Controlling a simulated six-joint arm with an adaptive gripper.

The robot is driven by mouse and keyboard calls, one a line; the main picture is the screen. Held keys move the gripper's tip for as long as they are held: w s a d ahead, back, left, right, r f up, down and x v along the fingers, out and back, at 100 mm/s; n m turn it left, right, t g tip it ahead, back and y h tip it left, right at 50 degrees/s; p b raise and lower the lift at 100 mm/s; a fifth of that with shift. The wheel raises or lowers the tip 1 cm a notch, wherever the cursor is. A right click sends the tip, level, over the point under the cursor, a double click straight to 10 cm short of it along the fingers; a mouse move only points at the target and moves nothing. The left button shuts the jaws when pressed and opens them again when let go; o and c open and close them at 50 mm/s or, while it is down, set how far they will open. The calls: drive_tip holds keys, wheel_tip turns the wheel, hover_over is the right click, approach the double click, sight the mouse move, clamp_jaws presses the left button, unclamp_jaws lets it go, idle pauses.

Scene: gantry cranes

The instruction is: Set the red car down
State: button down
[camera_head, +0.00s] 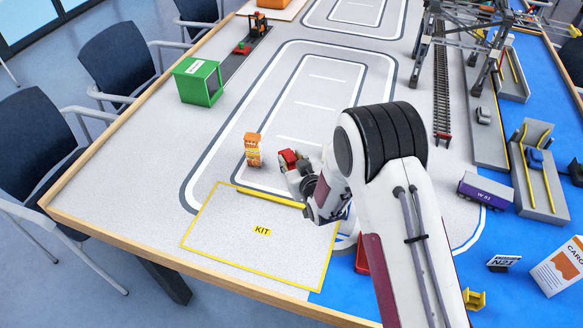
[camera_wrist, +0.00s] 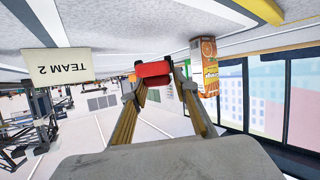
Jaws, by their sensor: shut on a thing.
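The red car (camera_head: 288,157) is at the tip of my gripper (camera_head: 298,172) in the head view, over the road layout just beyond the KIT area. In the wrist view, the red car (camera_wrist: 153,72) sits between the two fingertips of my gripper (camera_wrist: 154,84), which is shut on it. The table top shows along the upper edge of that tilted view. I cannot tell how high the car is above the table. The gripper and arm hide part of the car in the head view.
An orange carton (camera_head: 253,150) stands just left of the car; it also shows in the wrist view (camera_wrist: 205,68). The yellow-outlined KIT area (camera_head: 225,255) is bare. A green box (camera_head: 199,81), purple truck (camera_head: 484,190) and gantry crane (camera_head: 478,50) stand farther off.

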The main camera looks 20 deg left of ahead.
sight(291, 168)
drive_tip(key=shift+f, duration=1.8)
drive_tip(key=shift+f, duration=0.1)
drive_tip(key=c, duration=1.6)
unclamp_jaws()
drive_tip(key=shift+o, duration=0.2)
drive_tip(key=shift+s+d+r, duration=0.35)
drive_tip(key=shift+s, duration=0.05)
drive_tip(key=shift+v, duration=5.45)
drive_tip(key=shift+r, duration=0.1)
